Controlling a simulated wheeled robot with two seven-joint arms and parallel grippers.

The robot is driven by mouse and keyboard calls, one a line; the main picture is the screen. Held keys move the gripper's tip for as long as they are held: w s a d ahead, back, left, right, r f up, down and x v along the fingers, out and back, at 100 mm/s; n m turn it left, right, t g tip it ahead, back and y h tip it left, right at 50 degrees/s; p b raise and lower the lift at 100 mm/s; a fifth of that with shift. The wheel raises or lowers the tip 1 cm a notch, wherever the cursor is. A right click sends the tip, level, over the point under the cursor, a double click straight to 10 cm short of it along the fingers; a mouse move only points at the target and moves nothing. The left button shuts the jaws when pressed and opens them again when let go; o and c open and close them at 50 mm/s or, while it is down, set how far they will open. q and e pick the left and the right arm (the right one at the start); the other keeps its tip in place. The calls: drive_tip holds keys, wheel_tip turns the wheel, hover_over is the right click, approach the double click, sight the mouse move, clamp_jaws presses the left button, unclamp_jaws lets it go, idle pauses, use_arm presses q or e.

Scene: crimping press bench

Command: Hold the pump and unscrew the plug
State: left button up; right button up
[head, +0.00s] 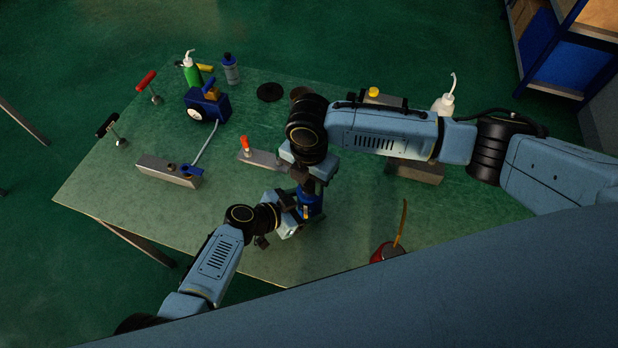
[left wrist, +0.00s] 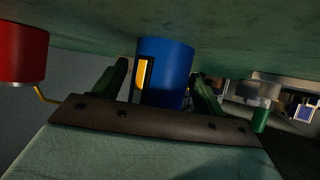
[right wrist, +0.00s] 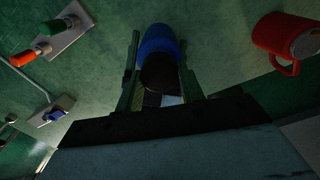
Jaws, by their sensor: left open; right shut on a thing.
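The pump, a blue cylinder (head: 312,205) with a yellow window, stands on the green table near its front edge. It fills the middle of the left wrist view (left wrist: 168,72) and shows from above in the right wrist view (right wrist: 158,40). The plug, a black cap (right wrist: 159,73) on the pump's top, sits between the fingers of my right gripper (head: 311,182), which is shut on it from above. My left gripper (head: 295,210) is open, its fingers on either side of the pump body at low height. The plug is mostly hidden in the head view.
A red mug (head: 385,253) stands right of the pump near the front edge. Metal blocks with clamps (head: 165,172) lie left and behind. A blue gauge box (head: 205,106), bottles (head: 230,70) and a black disc (head: 270,92) are farther back. The left front of the table is clear.

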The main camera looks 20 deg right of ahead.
idle(0.3)
use_arm(q)
drive_tip(key=c, duration=0.6)
drive_tip(key=o, duration=0.6)
drive_tip(key=c, duration=0.6)
drive_tip(key=shift+o, duration=0.6)
